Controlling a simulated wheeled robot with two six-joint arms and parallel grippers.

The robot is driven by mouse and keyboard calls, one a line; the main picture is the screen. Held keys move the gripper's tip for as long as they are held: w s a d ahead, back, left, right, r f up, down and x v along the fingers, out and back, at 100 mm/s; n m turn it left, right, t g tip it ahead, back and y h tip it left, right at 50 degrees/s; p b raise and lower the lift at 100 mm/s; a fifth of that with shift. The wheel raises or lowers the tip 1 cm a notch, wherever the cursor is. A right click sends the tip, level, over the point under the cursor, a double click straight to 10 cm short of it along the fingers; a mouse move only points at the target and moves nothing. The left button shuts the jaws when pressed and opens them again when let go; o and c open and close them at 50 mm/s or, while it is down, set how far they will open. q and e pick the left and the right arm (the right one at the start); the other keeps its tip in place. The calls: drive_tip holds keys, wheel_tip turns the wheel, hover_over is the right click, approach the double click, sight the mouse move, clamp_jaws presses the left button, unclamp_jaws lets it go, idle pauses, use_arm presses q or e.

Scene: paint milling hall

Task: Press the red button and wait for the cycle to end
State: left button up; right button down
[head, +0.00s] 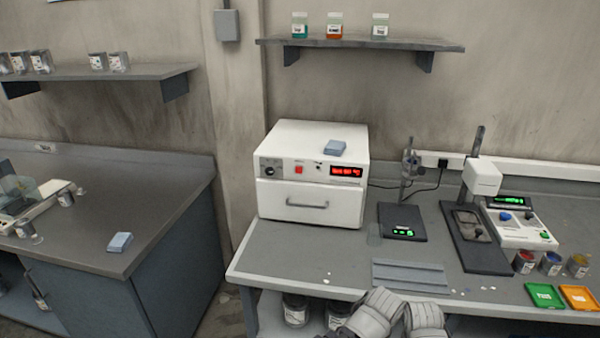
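A red button (298,169) sits on the front panel of a white box-shaped machine (312,205) on the right bench. A dark dial (268,170) is left of the button, and a lit red display (346,171) is right of it; its digits are too small to read. The machine's front drawer or door with a bar handle (307,205) looks shut. A blue-grey block (335,148) lies on top of the machine. Grey rounded parts of my arms show at the bottom edge, well in front of the machine. Neither gripper's fingers can be seen.
A flat black scale (402,222), a stand device (474,225) and a white instrument (520,227) stand right of the machine. A ridged grey tray (410,277) lies near the front edge. Small jars and green (545,295) and orange (579,297) trays are at right. Bench in front of the machine is mostly clear.

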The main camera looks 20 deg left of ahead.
use_arm(q)
drive_tip(key=shift+c, duration=0.2)
clamp_jaws()
idle(0.5)
idle(1.1)
